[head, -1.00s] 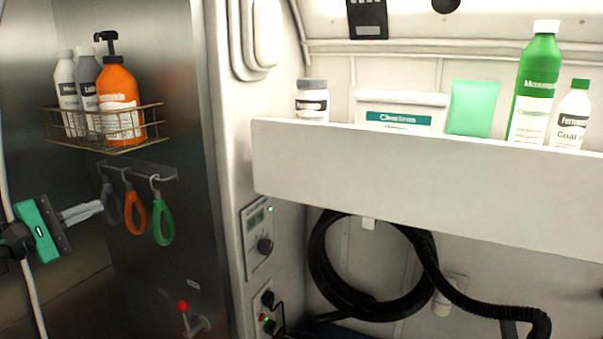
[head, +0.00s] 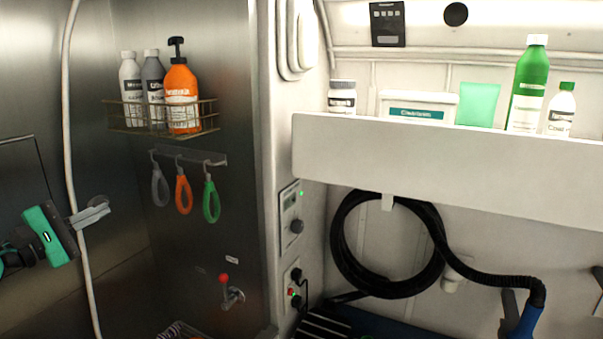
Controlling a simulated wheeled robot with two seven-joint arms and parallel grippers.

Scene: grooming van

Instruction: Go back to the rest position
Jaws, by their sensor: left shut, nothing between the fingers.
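My left gripper (head: 92,212) comes in from the left edge, with a teal body and grey fingers pointing right. Its fingers are together and hold nothing. It is in front of the steel wall and the pale hose, apart from the hanging loops. My right gripper is not in the head view.
A wire basket (head: 115,118) with several bottles hangs on the steel wall. Grey, orange and green loops (head: 211,202) hang below it. A white shelf (head: 440,165) carries bottles and packs. A black coiled hose (head: 345,262) hangs beneath. A red-knobbed valve (head: 230,292) sticks out low down.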

